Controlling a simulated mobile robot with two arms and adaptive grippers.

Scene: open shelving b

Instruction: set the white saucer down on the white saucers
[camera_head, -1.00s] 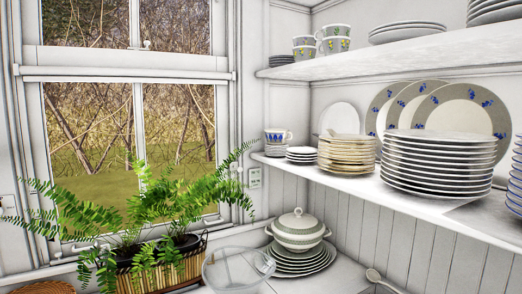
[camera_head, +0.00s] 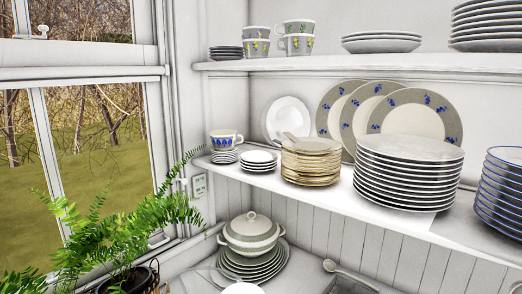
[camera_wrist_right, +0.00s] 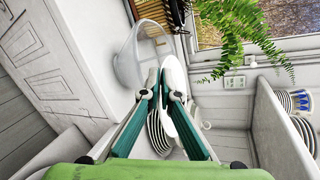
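The white saucers (camera_head: 259,162) stand in a short stack on the middle shelf, between the blue-patterned cup and the gold-rimmed plates. The stack also shows at the right edge of the right wrist view (camera_wrist_right: 304,132). My right gripper (camera_wrist_right: 164,94) has its green fingers closed around a white saucer (camera_wrist_right: 181,122), which is tilted on edge in that view, clear of the shelf. A white rim at the bottom edge of the head view (camera_head: 243,288) appears to be this saucer. My left gripper is not in view.
The blue-patterned cup (camera_head: 225,139) stands left of the stack, gold-rimmed plates (camera_head: 310,162) right. The upper shelf (camera_head: 330,63) overhangs them. Below are a lidded tureen (camera_head: 250,232) and plates (camera_head: 255,264). A fern (camera_head: 110,230) stands by the window.

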